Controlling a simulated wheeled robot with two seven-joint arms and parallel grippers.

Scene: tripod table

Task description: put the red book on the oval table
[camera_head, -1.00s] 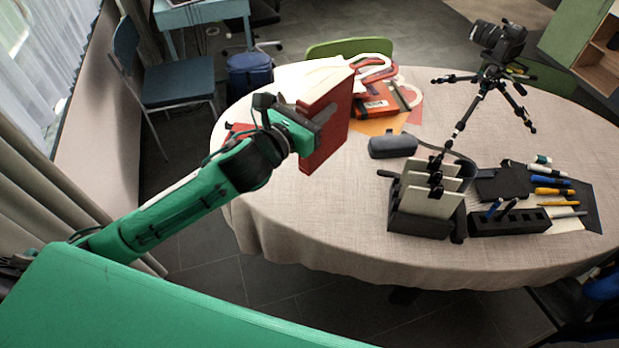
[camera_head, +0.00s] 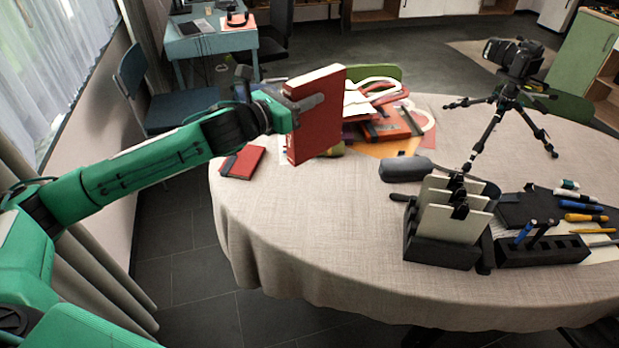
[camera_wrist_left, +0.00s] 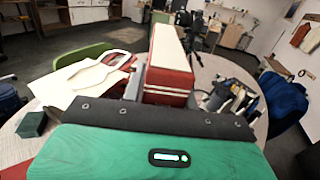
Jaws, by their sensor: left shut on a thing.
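The red book (camera_head: 322,122) is held upright in my left gripper (camera_head: 306,105), above the left part of the oval table (camera_head: 300,230), which has a beige cloth. The gripper is shut on the book's spine side. In the left wrist view the red book (camera_wrist_left: 168,80) stands between the fingers, with its pale page edges on top. I cannot tell a clear gap under the book in the head view. My right gripper is not in view.
A small red notebook (camera_head: 242,162) lies at the table's left edge. Red boxes and papers (camera_head: 390,122), a grey case (camera_head: 406,169), a camera tripod (camera_head: 500,110), a card holder (camera_head: 445,240) and a pen block (camera_head: 540,250) occupy the table. The front left cloth is clear.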

